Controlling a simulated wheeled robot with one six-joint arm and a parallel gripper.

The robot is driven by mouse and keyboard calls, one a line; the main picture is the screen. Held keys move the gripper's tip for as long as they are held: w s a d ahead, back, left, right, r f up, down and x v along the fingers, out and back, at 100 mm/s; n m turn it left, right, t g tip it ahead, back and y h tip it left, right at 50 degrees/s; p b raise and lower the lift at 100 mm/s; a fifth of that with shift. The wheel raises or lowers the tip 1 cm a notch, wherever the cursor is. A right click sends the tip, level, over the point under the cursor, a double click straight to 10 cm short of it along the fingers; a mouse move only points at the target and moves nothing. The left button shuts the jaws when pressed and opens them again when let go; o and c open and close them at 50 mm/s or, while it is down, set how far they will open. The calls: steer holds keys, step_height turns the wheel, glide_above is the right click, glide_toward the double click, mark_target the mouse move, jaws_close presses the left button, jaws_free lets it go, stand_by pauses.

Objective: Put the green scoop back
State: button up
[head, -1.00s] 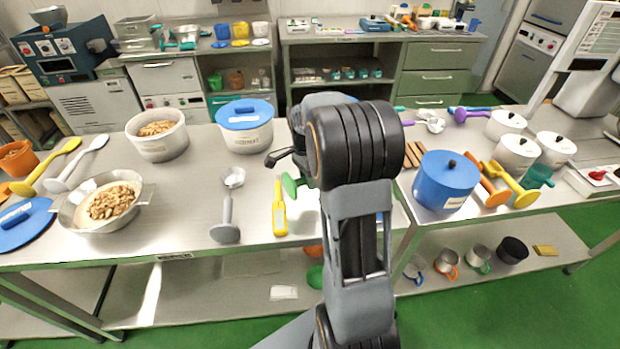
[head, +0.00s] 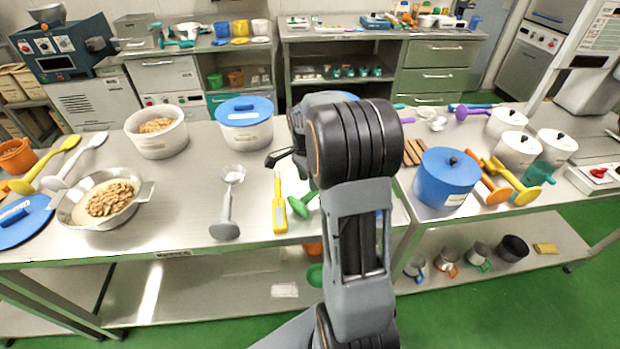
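The green scoop (head: 302,205) shows only in part, just right of the yellow thermometer-like tool on the middle table. A flared green end and a short length of stem are visible; the rest is hidden behind my arm. My gripper (head: 281,158) is largely hidden behind my wrist, with one dark finger showing to the left above the table. The green part shows below and to the right of this finger. I cannot tell whether the gripper touches or holds the scoop, or whether the scoop rests on the table.
A grey scoop (head: 226,205) and the yellow tool (head: 279,214) lie to the left. A metal pan of nuts (head: 78,212), a white pot (head: 178,142) and a blue-lidded pot (head: 246,137) stand farther left. A blue pot (head: 447,190) stands to the right, near orange and yellow scoops (head: 522,192).

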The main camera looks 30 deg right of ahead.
steer(key=shift+r+p, duration=0.35)
steer(key=shift+r, duration=0.2)
step_height(320, 180, up, 11)
steer(key=w, duration=0.2)
steer(key=s+a+f+n+t, duration=0.2)
steer(key=s+a+n+t, duration=0.1)
steer(key=s+a+n, duration=0.4)
steer(key=s+a+f+n+t, duration=0.2)
steer(key=s+a+n, duration=0.6)
steer(key=n, duration=0.3)
steer(key=shift+a+n+t, duration=0.35)
steer(key=shift+n+t, duration=0.05)
